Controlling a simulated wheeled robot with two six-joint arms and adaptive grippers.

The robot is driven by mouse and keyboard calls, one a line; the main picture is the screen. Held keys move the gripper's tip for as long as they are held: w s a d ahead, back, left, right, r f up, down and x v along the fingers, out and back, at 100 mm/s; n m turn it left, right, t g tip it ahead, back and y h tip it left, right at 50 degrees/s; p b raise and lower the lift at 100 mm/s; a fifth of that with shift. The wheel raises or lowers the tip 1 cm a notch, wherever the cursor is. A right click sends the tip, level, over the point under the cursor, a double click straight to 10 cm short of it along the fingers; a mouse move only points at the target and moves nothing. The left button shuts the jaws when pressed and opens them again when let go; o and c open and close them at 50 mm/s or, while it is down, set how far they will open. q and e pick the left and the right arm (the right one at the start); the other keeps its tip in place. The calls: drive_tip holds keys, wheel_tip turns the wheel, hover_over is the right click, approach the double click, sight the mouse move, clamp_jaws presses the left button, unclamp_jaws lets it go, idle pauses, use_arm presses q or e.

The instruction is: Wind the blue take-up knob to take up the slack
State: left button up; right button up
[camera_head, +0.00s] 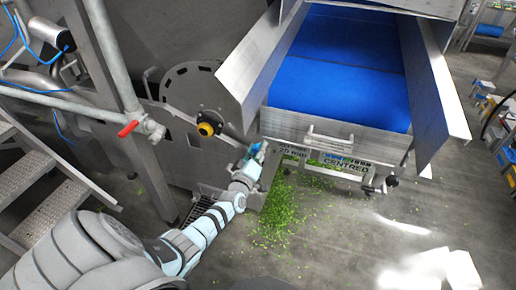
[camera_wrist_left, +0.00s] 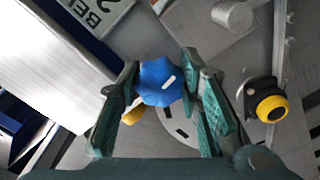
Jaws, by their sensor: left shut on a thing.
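The blue take-up knob (camera_wrist_left: 160,82) shows in the left wrist view, a lobed knob with a white mark on its face. My left gripper (camera_wrist_left: 160,92) has its two green-padded fingers on either side of the knob and is shut on it. In the head view my left gripper (camera_head: 254,156) is at the machine's side, just below the left end of the conveyor, and it mostly hides the knob. The blue conveyor belt (camera_head: 340,75) lies between metal side walls. My right gripper is not in view.
A yellow and black button (camera_head: 206,129) sits left of the gripper; a similar one (camera_wrist_left: 270,108) shows in the wrist view. A red-handled valve (camera_head: 128,129) and metal steps (camera_head: 25,185) stand at left. Chopped greens (camera_head: 280,212) litter the floor. The floor at right is mostly clear.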

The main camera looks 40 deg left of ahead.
use_arm(q)
drive_tip(key=shift+m, duration=0.9)
drive_tip(key=o, duration=1.2)
drive_tip(key=shift+c, duration=0.2)
drive_tip(key=v, duration=1.2)
drive_tip(key=shift+f, duration=0.1)
